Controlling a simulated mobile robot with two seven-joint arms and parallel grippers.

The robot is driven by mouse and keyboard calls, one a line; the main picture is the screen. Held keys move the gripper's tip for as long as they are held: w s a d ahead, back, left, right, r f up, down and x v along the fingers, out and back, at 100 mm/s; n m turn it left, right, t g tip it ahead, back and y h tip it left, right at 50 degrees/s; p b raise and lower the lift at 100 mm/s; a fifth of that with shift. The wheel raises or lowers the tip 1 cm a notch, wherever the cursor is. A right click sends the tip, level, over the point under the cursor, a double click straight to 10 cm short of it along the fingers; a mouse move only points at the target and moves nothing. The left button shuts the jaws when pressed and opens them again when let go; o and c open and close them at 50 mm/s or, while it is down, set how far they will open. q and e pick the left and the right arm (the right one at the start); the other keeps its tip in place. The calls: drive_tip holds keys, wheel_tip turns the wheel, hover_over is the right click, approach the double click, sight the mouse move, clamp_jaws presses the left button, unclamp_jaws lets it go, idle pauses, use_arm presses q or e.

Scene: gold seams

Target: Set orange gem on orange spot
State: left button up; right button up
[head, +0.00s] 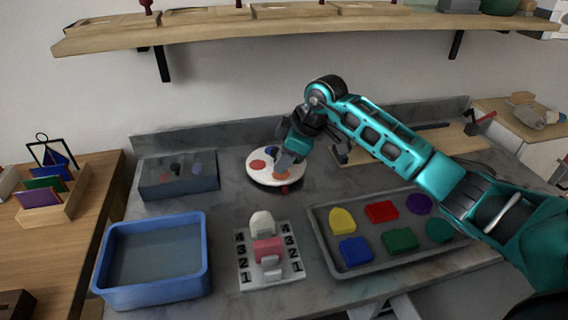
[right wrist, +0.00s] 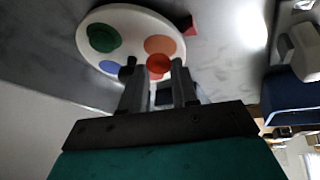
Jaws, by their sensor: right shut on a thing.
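A round white disc (head: 262,181) on the grey counter bears coloured spots. In the head view its orange spot (head: 281,174) lies close to my right gripper (head: 284,163). In the right wrist view the orange spot (right wrist: 160,44) shows just beyond the fingertips. My right gripper (right wrist: 158,68) is shut on a small red-orange piece (right wrist: 158,66), which looks like the orange gem. The fingers hide part of it, and I cannot tell whether it touches the disc. My left gripper is not in view.
A small red block (right wrist: 190,25) is beside the disc. A grey box (head: 178,184) and blue bin (head: 150,290) stand left. A numbered stand (head: 270,281) and a tray (head: 345,266) of coloured shapes are in front. A shelf (head: 300,24) runs above.

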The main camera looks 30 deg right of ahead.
drive_tip(key=shift+f, duration=0.75)
drive_tip(key=shift+f, duration=0.1)
drive_tip(key=o, duration=0.7)
drive_tip(key=shift+o, duration=0.2)
drive_tip(key=shift+r, duration=0.3)
drive_tip(key=p+v, duration=0.1)
drive_tip(key=v, duration=1)
drive_tip(key=shift+r, duration=0.35)
drive_tip(key=shift+s, duration=0.1)
